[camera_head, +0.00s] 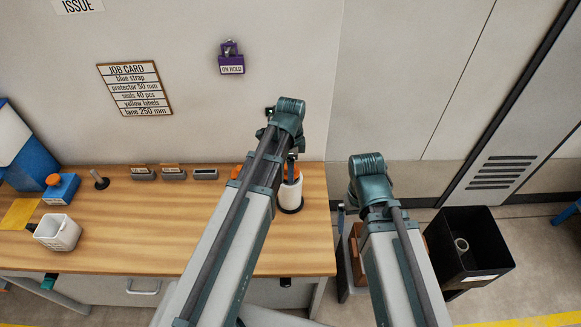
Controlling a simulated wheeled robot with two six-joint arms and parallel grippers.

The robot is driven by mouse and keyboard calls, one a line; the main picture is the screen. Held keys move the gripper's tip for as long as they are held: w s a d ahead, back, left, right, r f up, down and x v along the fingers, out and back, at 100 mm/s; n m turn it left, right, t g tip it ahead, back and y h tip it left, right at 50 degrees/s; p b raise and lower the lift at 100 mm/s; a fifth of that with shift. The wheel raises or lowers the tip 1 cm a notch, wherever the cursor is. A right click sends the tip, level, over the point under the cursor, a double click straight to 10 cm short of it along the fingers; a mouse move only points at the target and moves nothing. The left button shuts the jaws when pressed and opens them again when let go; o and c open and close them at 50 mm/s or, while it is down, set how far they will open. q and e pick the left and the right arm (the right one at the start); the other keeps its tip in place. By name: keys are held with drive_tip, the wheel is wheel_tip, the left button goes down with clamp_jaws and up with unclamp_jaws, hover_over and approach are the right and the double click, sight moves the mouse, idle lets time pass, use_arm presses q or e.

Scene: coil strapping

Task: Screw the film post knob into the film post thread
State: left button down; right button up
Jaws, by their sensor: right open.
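A white roll with an orange top (291,195) stands on a dark base near the bench's right end, partly behind my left arm. I cannot make out the film post thread or tell whether the orange part is the knob. My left gripper (291,166) is over or beside this roll; its fingers are mostly hidden by the arm. My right gripper (341,217) points down just off the bench's right end, apart from the roll. It is open, with little of it showing. A short black post on a round foot (100,179) stands farther left on the bench.
The wooden bench (140,225) is clear in the middle. On it are a blue box with an orange knob (60,189), a white basket (58,233) and small grey holders (174,173) along the back. A black bin (470,250) stands on the floor at right.

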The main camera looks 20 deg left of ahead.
use_arm(q)
drive_tip(key=shift+f, duration=0.2)
unclamp_jaws()
wheel_tip(320, 180, up, 14)
drive_tip(key=p, duration=1.3)
drive_tip(key=shift+p, duration=0.35)
drive_tip(key=shift+f, duration=0.15)
wheel_tip(320, 180, down, 13)
drive_tip(key=b, duration=1.3)
drive_tip(key=shift+s, duration=0.1)
